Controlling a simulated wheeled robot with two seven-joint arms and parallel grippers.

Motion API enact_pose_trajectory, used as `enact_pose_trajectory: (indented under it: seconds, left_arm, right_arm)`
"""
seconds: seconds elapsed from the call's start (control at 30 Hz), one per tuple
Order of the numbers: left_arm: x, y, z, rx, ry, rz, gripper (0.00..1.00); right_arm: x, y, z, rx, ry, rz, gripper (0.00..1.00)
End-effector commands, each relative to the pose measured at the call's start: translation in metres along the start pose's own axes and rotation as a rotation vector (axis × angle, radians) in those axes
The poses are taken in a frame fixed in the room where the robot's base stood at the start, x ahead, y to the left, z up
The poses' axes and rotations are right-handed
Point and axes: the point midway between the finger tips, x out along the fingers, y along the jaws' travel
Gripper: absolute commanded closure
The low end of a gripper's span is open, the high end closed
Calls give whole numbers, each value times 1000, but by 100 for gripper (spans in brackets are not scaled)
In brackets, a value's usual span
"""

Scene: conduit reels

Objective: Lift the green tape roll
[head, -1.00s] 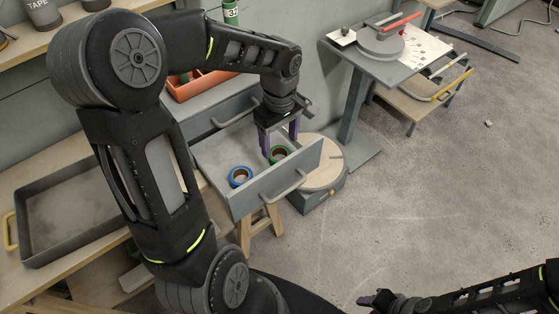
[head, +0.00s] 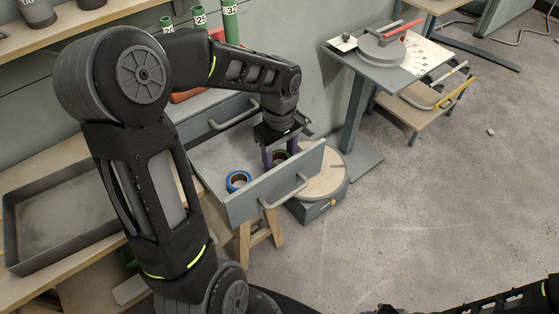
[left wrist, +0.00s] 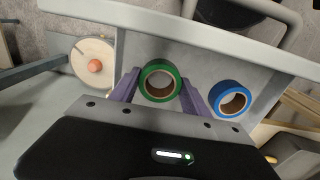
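The green tape roll (left wrist: 177,82) lies in the open grey drawer (head: 243,204), near its front panel. In the head view the roll (head: 280,153) is partly hidden by my fingers. My left gripper (head: 280,157) points down into the drawer. In the left wrist view the purple fingers of this gripper (left wrist: 160,76) are apart, one on each side of the green roll; I cannot tell whether they touch it. The gripper is open. Of my right arm, only part shows at the bottom right of the head view; its fingers are out of the picture.
A blue tape roll (head: 232,186) lies in the drawer beside the green one. The drawer's front panel and handle (head: 284,192) stand close to my gripper. A round wooden disc (head: 325,178) is just right of the drawer. The floor at right is mostly clear.

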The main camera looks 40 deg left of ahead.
Motion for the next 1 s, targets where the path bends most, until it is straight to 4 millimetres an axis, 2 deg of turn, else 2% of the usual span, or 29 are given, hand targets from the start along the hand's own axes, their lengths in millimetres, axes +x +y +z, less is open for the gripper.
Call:
enact_pose_trajectory:
  seconds: [0.03,0.3,1.0]
  left_arm:
    - [0,0,0,0,0,0,54]
    - [0,0,0,0,0,1,75]
    - [-4,0,0,0,0,1,75]
  right_arm:
    - [0,0,0,0,0,0,64]
    - [0,0,0,0,0,0,64]
    - [-1,0,0,0,0,0,64]
